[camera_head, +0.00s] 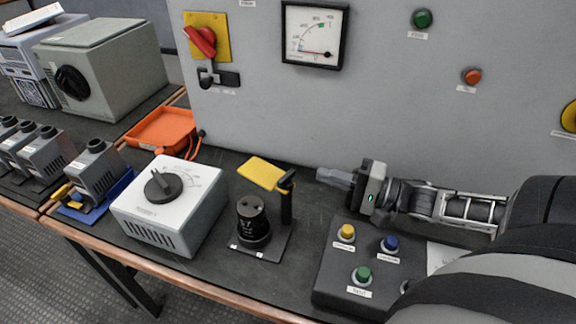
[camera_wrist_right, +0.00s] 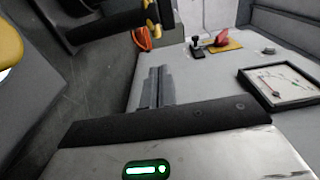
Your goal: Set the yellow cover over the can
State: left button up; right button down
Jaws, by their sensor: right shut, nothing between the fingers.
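The yellow cover (camera_head: 262,173) is a flat plate at the top of a black post (camera_head: 286,205). It is swung up, apart from the can and behind and above it. The can (camera_head: 252,222) is a dark upright cylinder with its top bare, standing on a small black base plate (camera_head: 268,247). My right gripper (camera_head: 322,174) is shut and empty, to the right of the post and cover, pointing left. Its fingers (camera_wrist_right: 152,88) also show together in the right wrist view. My left gripper is not in view.
A white dial box (camera_head: 172,205) stands left of the can. A button box (camera_head: 345,285) stands to the right, below my right arm. The grey panel with a red switch (camera_head: 200,40) and a meter (camera_head: 315,35) rises behind. An orange tray (camera_head: 162,128) lies at back left.

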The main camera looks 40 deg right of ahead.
aim_at(265, 170)
pick_arm(q)
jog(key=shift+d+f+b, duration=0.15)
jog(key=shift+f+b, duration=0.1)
jog(key=shift+b, duration=0.6)
pick_arm(e)
jog(key=x, duration=1)
pick_arm(q)
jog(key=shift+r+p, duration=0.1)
jog(key=shift+p, duration=0.2)
pick_arm(e)
jog(key=shift+w+a, duration=0.1)
jog(key=shift+a, duration=0.05)
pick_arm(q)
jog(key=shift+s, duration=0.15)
pick_arm(e)
jog(key=shift+a, duration=0.1)
